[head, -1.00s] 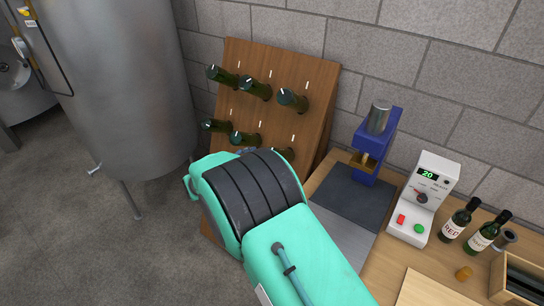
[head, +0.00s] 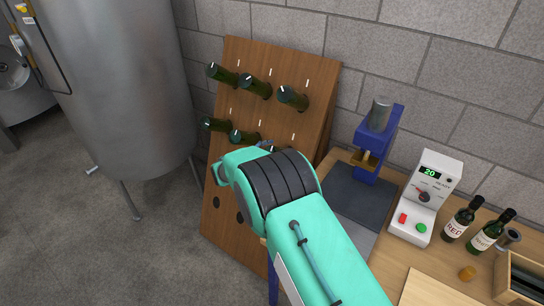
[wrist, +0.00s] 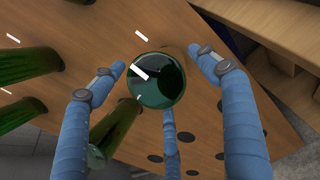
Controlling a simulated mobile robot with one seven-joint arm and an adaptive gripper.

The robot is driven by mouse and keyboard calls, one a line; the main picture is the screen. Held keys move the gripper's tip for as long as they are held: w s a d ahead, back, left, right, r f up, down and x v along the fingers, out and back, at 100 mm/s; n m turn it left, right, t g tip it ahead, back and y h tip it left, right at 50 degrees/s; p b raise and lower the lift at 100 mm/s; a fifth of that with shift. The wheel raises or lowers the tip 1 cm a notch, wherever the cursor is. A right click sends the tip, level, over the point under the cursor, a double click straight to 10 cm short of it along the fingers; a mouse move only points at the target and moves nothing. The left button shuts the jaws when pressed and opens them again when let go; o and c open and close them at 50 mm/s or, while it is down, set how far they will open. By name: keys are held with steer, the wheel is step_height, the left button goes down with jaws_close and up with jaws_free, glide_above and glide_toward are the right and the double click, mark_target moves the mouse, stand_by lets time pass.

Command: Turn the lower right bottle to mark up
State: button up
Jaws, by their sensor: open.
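In the wrist view, the round dark green base of a bottle (wrist: 165,92) faces me. It seems to be the lower right bottle. A short white mark lies on its upper left part, slanting down to the right. My gripper (wrist: 160,70) is open, with blue fingers left and right of the base and a third below it. I see no clear contact.
Other green bottles stick out of the rack, including an upper right bottle (head: 292,97) and a lower middle bottle (head: 243,137). One neighbour bottle (wrist: 115,130) is close by the left finger. A steel tank (head: 110,90) stands left. A workbench with a blue press (head: 378,140) stands right.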

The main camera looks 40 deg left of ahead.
steer(key=shift+w+f, duration=0.25)
steer(key=shift+w, duration=0.35)
steer(key=c, duration=1)
steer(key=shift+d+f+m, duration=0.15)
steer(key=shift+m, duration=0.15)
steer(key=o, duration=1)
steer(key=shift+d, duration=0.1)
steer(key=shift+s+a+r, duration=0.1)
steer(key=shift+a+r, duration=0.1)
